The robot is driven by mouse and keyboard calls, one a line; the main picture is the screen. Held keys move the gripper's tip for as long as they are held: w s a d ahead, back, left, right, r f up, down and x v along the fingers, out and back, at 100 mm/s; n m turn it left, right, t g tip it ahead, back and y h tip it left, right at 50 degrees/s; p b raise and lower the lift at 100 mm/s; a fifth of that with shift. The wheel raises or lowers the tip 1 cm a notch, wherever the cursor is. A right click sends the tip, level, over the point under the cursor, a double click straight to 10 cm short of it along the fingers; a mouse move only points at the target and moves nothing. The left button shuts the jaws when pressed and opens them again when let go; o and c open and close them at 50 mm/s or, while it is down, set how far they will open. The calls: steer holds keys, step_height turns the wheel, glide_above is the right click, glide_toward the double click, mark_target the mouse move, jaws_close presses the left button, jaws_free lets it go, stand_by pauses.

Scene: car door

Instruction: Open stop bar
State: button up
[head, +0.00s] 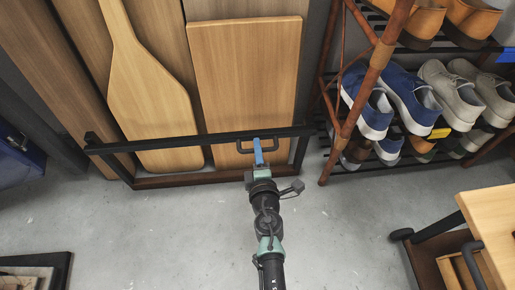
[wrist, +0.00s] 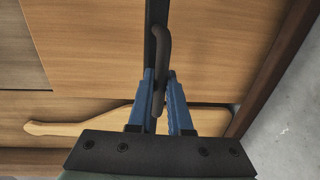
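The stop bar (head: 213,139) is a long, thin black bar across the front of the wooden boards. It also runs up and down in the wrist view (wrist: 155,40). A dark loop handle (head: 243,146) sticks out from its right half. The handle also shows in the wrist view (wrist: 164,45). My gripper (head: 258,146) has blue fingers at the handle. In the wrist view my gripper (wrist: 160,82) has one finger on each side of the handle, close together, and looks shut on it. The exact contact is partly hidden.
Wooden boards (head: 247,80) and a paddle-shaped board (head: 145,85) lean behind the bar. A shoe rack (head: 358,85) with several shoes stands to the right. A wooden-topped table (head: 490,215) is at the lower right. Grey floor (head: 160,235) is clear in front.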

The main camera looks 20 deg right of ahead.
jaws_close()
stand_by(1.0)
